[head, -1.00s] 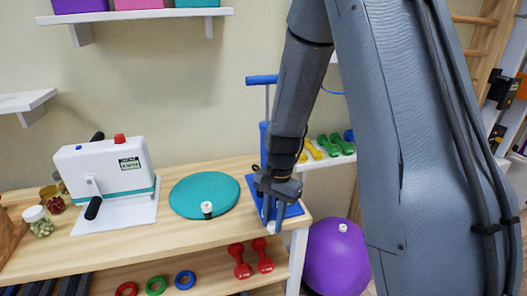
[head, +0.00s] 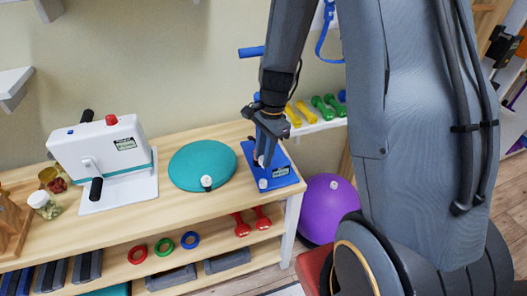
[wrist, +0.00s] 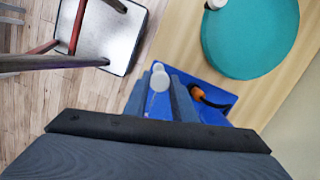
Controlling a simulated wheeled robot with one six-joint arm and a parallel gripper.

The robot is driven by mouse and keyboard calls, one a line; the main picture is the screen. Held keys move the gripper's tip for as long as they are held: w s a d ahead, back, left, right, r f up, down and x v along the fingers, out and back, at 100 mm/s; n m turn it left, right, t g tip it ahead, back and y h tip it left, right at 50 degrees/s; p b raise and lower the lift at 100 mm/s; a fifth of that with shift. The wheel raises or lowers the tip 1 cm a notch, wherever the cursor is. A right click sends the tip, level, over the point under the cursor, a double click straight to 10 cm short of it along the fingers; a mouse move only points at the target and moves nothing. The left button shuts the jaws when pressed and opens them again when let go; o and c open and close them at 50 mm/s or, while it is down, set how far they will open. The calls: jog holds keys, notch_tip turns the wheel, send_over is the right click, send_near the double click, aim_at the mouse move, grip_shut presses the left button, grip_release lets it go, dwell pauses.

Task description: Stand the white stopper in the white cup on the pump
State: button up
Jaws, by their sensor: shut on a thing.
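The white stopper (head: 262,160) is small and pale, held at the fingertips of my gripper (head: 261,157). My gripper is above the blue base plate of the pump (head: 284,177). The white cup (head: 263,184) is on the front left part of that plate, just below and in front of the stopper, with a visible gap in the head view. In the wrist view, the stopper (wrist: 160,82) is between the two fingers (wrist: 159,92). A second white round shape, likely the cup (wrist: 157,67), shows just beyond it, partly overlapped. My fingers hide part of the plate.
A teal disc (head: 202,160) with a white-topped plug lies left of the pump. A white machine (head: 105,150) and jars stand further left. A purple ball (head: 328,210) is right of the bench.

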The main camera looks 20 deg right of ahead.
jog(key=shift+f+b, duration=2.6)
jog(key=shift+f, duration=0.35)
jog(key=shift+p, duration=0.35)
jog(key=shift+f+b, duration=0.65)
jog(key=shift+f, duration=0.7)
jog(key=o, duration=1.1)
jog(key=shift+c, duration=0.2)
jog(key=shift+o, duration=0.2)
jog(key=shift+r+p, duration=3.35)
jog(key=shift+r, duration=0.15)
